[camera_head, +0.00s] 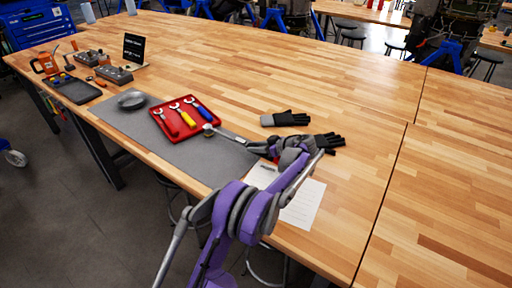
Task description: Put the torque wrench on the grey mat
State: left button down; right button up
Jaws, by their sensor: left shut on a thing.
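The torque wrench (226,135) is a thin grey bar with a round, pale head at its left end. My left gripper (258,148) is shut on its right end, and the fingers partly hide it. The wrench's head appears over the right edge of the red tray, with its bar over the grey mat (218,160). I cannot tell whether it touches the mat or is held above it. The mat lies along the table's front edge. My right gripper is not in view.
The red tray (166,133) on the mat holds red, yellow and blue-handled wrenches. A round metal dish (131,99) is at the mat's left. Black gloves (287,119) and a paper sheet (302,208) lie to the right. The mat's front right part is bare.

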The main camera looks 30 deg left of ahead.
pick_arm(q)
jog(key=shift+f, duration=0.6)
jog(key=c, duration=0.5)
grip_release()
jog(key=shift+r, duration=0.15)
jog(key=v, duration=0.6)
jog(key=r+v, duration=0.1)
jog(key=v, duration=0.5)
jog(key=shift+r, duration=0.1)
jog(key=s+d+r+m+t+h, duration=0.15)
jog(key=s+m+h, duration=0.3)
jog(key=s, duration=0.55)
jog(key=s+d+m+h, duration=0.25)
jog(key=s+m, duration=0.35)
jog(key=s, duration=0.4)
jog(key=s+d+f+m+t+h, duration=0.1)
jog(key=s+d+f+m+h, duration=0.1)
jog(key=s, duration=0.3)
jog(key=s+d+f+m+t+h, duration=0.1)
jog(key=s+d+f+m+h, duration=0.1)
jog(key=s, duration=0.4)
jog(key=s+d+f+m+t+h, duration=0.1)
jog(key=s+d+f+m, duration=0.1)
jog(key=s, duration=0.4)
jog(key=shift+s+d+f+m+h, duration=0.25)
jog(key=shift+d+f+m+h, duration=0.15)
jog(key=shift+d+f, duration=0.2)
